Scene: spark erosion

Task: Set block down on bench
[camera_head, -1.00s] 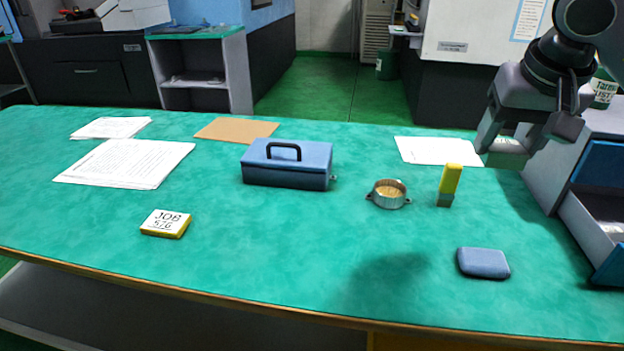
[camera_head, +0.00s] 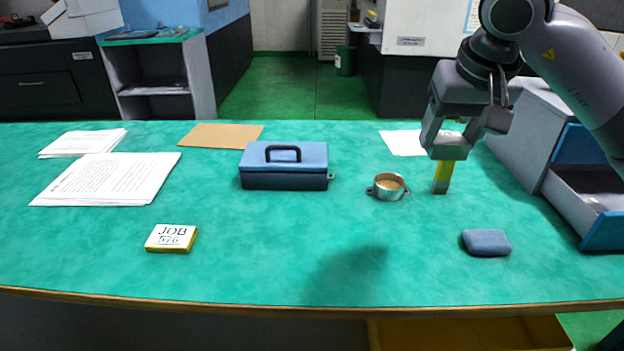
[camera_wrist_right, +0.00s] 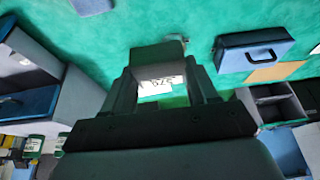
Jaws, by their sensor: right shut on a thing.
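In the right wrist view the block (camera_wrist_right: 158,52) sits across the fingertips of my right gripper (camera_wrist_right: 160,65). My left gripper is not in view.
A round metal cup (camera_head: 388,187) stands just left of the yellow piece. A blue toolbox (camera_head: 285,166) is further left, and a blue-grey pad (camera_head: 486,242) lies in front. An open drawer unit (camera_head: 588,190) stands at right. The front middle is clear.

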